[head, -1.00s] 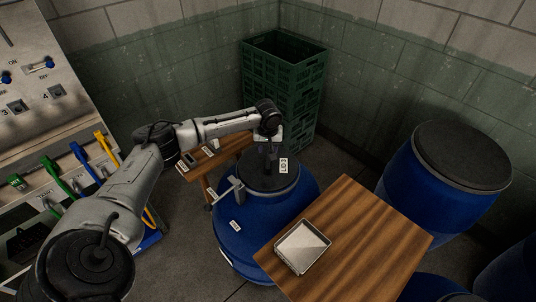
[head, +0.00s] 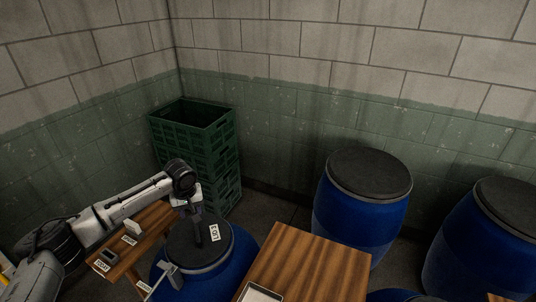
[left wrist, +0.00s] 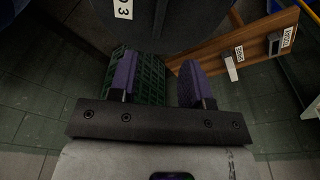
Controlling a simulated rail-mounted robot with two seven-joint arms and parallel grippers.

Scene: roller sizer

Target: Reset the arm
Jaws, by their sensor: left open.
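My left arm (head: 110,212) comes in from the left in the head view. Its gripper (head: 190,208) hangs by the black lid (head: 205,246) of a blue drum with a white label. In the left wrist view the two purple-padded fingers (left wrist: 157,68) stand apart with nothing between them. Whether the gripper touches the lid cannot be told. My right gripper is in neither view.
Stacked green crates (head: 200,133) stand in the corner. A low wooden bench (head: 152,223) with labels is beside the drum. A wooden table (head: 310,265) with a tray (head: 258,295) is at front. Blue drums (head: 360,225) stand at right.

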